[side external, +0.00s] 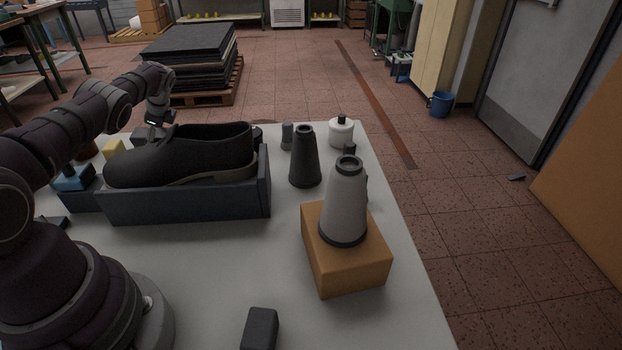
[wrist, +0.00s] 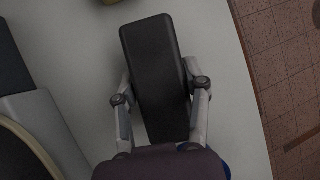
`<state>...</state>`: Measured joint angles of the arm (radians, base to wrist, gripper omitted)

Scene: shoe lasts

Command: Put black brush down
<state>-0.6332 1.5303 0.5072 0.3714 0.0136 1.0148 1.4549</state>
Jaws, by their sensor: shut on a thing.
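The black brush (wrist: 154,52) is a long, dark, rounded-edged block in the wrist view. My gripper (wrist: 159,88) has one finger against each long side of it and is shut on it. The brush's near end is hidden by the gripper body. I cannot tell whether its underside touches the table. In the side view my gripper (side external: 156,127) is low at the far side of the table, behind the black shoe (side external: 190,153), which hides the fingertips and most or all of the brush.
The shoe lies in a dark blue-grey tray (side external: 190,205). Dark and white cones, the white one on an orange block (side external: 345,273), stand to the right. A white bottle (side external: 341,133) is near the far right edge. White table (wrist: 215,60) is bare around the brush.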

